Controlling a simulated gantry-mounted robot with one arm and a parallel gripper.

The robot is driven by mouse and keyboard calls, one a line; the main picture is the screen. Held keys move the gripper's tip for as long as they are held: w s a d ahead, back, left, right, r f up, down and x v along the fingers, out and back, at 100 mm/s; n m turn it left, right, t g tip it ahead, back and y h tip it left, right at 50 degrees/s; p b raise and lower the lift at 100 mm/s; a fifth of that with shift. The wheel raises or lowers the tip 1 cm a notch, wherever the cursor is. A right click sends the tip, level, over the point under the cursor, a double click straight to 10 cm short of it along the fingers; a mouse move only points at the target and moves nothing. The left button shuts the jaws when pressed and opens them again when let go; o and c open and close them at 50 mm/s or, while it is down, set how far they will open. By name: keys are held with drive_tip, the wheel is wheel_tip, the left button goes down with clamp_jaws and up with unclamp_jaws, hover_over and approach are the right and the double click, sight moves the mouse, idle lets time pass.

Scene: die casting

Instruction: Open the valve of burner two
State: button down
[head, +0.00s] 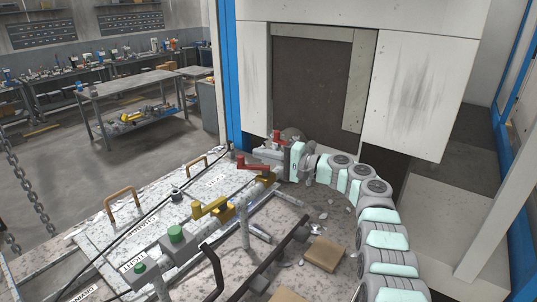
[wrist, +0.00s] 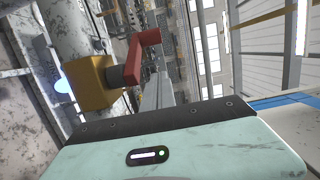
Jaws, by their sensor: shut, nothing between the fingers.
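Three lever valves stand along the bench's pipework in the head view. No burner numbers are readable, so I cannot tell which valve is burner two's. My gripper (head: 263,154) is shut and empty at the far end of the bench, beside the red handles. In the wrist view a bent red handle (wrist: 146,58) on a yellow valve body (wrist: 93,83) is just beyond the hand's edge. My fingertips are hard to make out; contact cannot be told.
Green push buttons (head: 175,233) and a black bent bar (head: 213,262) are on the near side of the bench. Wooden handles (head: 123,200) rise from the labelled covers. A tan block (head: 325,253) lies near my arm. A white machine housing (head: 420,90) stands behind.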

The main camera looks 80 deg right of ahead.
drive_tip(key=shift+w+a+r+p, duration=0.55)
drive_tip(key=shift+a+p, duration=0.25)
drive_tip(key=shift+p, duration=1.5)
drive_tip(key=p, duration=0.1)
drive_tip(key=a+p, duration=0.1)
drive_tip(key=shift+w+a+f+p, duration=0.15)
drive_tip(key=shift+w+f+p, duration=0.15)
drive_tip(key=shift+w+p, duration=0.1)
